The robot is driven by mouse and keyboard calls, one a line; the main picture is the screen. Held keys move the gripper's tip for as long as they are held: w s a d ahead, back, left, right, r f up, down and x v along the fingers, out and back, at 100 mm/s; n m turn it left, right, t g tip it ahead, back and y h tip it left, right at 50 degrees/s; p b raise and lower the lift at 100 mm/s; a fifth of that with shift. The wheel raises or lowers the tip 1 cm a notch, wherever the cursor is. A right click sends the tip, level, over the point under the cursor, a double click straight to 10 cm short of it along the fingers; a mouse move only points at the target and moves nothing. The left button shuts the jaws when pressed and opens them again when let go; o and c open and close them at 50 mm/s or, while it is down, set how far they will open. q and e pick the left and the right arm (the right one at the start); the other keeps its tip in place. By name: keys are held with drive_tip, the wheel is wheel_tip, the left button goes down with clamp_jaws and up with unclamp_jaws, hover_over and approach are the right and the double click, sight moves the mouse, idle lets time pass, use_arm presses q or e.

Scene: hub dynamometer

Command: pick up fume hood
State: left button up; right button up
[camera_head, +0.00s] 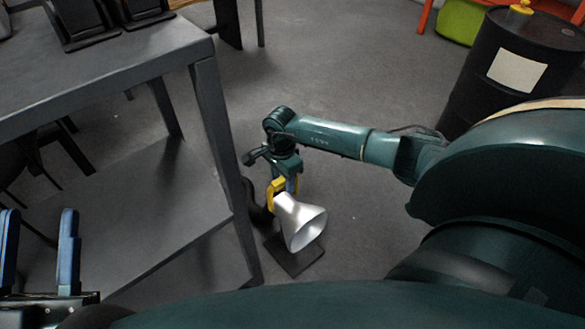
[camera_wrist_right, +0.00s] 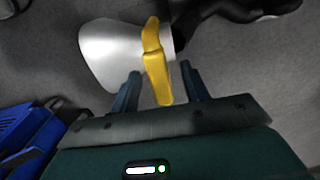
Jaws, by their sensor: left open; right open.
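The fume hood is a silver cone (camera_head: 303,222) with a yellow handle (camera_head: 274,190), standing low beside the table, its wide mouth facing right and toward the front. My right gripper (camera_head: 284,182) is open and points down at the handle from above. In the right wrist view the silver cone (camera_wrist_right: 108,52) lies beyond the fingers, and the yellow handle (camera_wrist_right: 156,75) reaches into the gap between the two blue fingers of my right gripper (camera_wrist_right: 160,86). I cannot tell whether a finger touches it. My left gripper (camera_head: 38,250) is open and empty at the lower left.
A dark table (camera_head: 110,62) with a lower shelf (camera_head: 150,215) stands close on the left. A dark base plate (camera_head: 296,262) lies below the hood. A black drum (camera_head: 480,95) and a green bin (camera_head: 460,22) stand at upper right. Blue items (camera_wrist_right: 25,130) show in the right wrist view.

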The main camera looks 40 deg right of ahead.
drive_tip(key=shift+c, duration=0.3)
drive_tip(key=shift+r, duration=0.1)
clamp_jaws()
idle(0.9)
drive_tip(key=shift+w+r, duration=0.1)
